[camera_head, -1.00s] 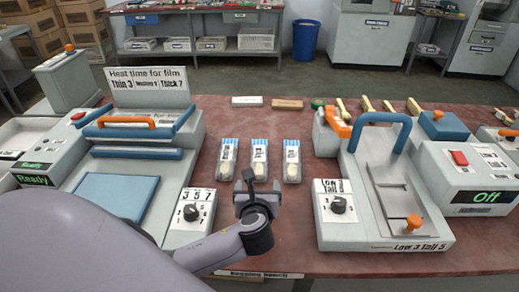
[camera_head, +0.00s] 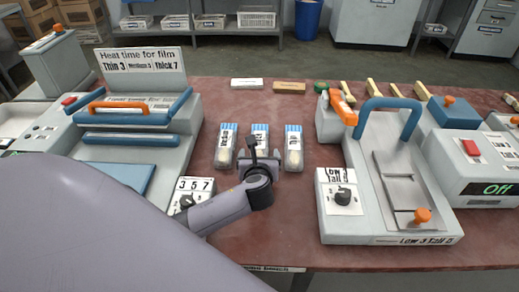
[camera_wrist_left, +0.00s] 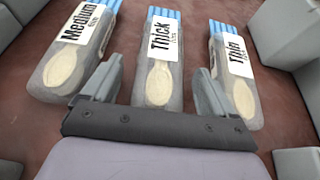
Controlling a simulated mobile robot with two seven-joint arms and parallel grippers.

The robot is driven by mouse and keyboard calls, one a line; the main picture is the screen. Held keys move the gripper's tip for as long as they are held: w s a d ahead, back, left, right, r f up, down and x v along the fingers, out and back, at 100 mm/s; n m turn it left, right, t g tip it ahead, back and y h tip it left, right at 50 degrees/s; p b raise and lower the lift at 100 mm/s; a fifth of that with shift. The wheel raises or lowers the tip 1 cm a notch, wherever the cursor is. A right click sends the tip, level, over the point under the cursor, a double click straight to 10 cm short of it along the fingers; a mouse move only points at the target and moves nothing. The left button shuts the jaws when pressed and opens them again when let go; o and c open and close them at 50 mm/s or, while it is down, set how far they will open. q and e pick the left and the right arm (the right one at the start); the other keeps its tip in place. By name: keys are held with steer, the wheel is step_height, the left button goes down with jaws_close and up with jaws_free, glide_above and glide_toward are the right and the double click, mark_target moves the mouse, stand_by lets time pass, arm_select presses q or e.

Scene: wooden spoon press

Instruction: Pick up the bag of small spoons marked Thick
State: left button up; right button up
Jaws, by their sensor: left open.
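The bag of small spoons marked Thick (camera_wrist_left: 160,60) lies in the middle of three clear bags with blue-striped tops. In the left wrist view its label and a pale spoon show. The same middle bag (camera_head: 260,134) is partly hidden by my gripper in the head view. The Medium bag (camera_wrist_left: 75,40) is on its left and the Thin bag (camera_wrist_left: 235,75) on its right. My left gripper (camera_wrist_left: 157,78) is open, one finger on each side of the Thick bag's lower part. In the head view the gripper (camera_head: 259,160) is over the bag's near end. My right gripper is not in view.
A sealing machine (camera_head: 135,130) with a dial box (camera_head: 195,186) stands to the left. A press (camera_head: 385,170) with a blue handle stands to the right. Two small blocks, white (camera_head: 246,84) and tan (camera_head: 289,87), lie behind the bags. The red tabletop (camera_head: 290,215) is bare in front.

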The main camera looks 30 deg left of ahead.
arm_select(q)
steer(key=shift+w+a+f, duration=0.15)
steer(key=shift+w+a, duration=0.05)
steer(key=shift+w, duration=0.15)
steer(key=c, duration=1)
steer(key=shift+c, duration=0.2)
